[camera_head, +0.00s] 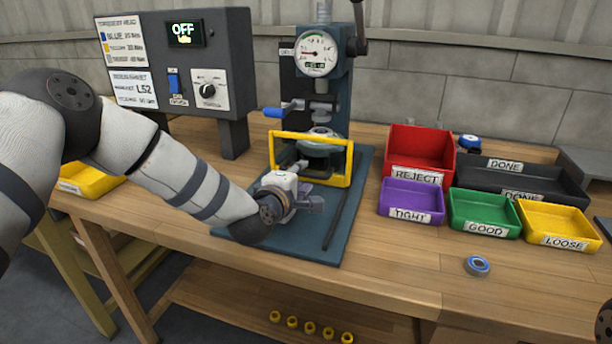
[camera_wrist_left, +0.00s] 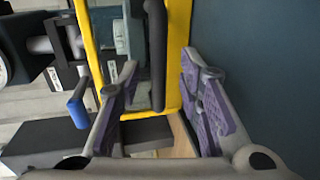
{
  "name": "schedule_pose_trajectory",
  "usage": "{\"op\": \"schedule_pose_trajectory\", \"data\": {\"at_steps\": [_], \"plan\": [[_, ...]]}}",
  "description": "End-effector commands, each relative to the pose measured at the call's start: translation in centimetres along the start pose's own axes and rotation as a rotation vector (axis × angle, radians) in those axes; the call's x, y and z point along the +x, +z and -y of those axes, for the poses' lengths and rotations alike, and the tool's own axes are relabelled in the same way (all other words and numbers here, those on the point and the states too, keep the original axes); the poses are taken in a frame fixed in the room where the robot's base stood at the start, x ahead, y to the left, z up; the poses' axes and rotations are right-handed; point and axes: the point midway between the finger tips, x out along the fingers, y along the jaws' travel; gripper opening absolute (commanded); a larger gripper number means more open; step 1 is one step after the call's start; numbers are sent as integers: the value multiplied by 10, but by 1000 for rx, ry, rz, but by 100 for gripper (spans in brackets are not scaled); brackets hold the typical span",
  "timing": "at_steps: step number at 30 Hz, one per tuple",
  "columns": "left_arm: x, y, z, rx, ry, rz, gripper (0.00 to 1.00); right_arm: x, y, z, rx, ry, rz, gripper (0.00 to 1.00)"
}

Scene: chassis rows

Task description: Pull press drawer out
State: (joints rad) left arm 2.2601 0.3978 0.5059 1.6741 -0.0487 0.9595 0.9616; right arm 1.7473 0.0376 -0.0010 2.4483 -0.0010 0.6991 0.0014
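The press (camera_head: 335,95) stands on a blue-grey base plate (camera_head: 345,225) on the workbench, with a round gauge on its column. A yellow rectangular frame (camera_head: 351,165) stands around its lower front; it also shows in the wrist view (camera_wrist_left: 178,45). I cannot tell which part is the drawer. My left gripper (camera_head: 316,205) is low over the plate, just in front of the frame. In the wrist view its purple-padded fingers (camera_wrist_left: 158,75) are spread wide, with the frame and a dark bar (camera_wrist_left: 157,50) seen between them. No grip on anything shows. My right gripper is out of view.
A blue-tipped lever (camera_head: 275,112) juts left from the press. The control box (camera_head: 215,60) reads OFF. Red REJECT (camera_head: 420,145), purple (camera_head: 410,200), green (camera_head: 483,213) and yellow (camera_head: 555,225) bins stand right. A bearing-like ring (camera_head: 477,266) lies on the clear front bench.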

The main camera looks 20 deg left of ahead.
Motion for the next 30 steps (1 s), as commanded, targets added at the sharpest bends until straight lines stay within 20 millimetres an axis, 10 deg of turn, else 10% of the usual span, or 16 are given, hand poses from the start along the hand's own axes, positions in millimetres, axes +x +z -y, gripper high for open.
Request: {"op": "schedule_pose_trajectory", "data": {"at_steps": [14,19,30], "plan": [[29,0,-1,0,1,1,33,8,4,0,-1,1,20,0],[29,0,-1,0,1,1,0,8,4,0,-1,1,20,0],[29,0,-1,1,1,0,0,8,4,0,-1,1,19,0]]}}
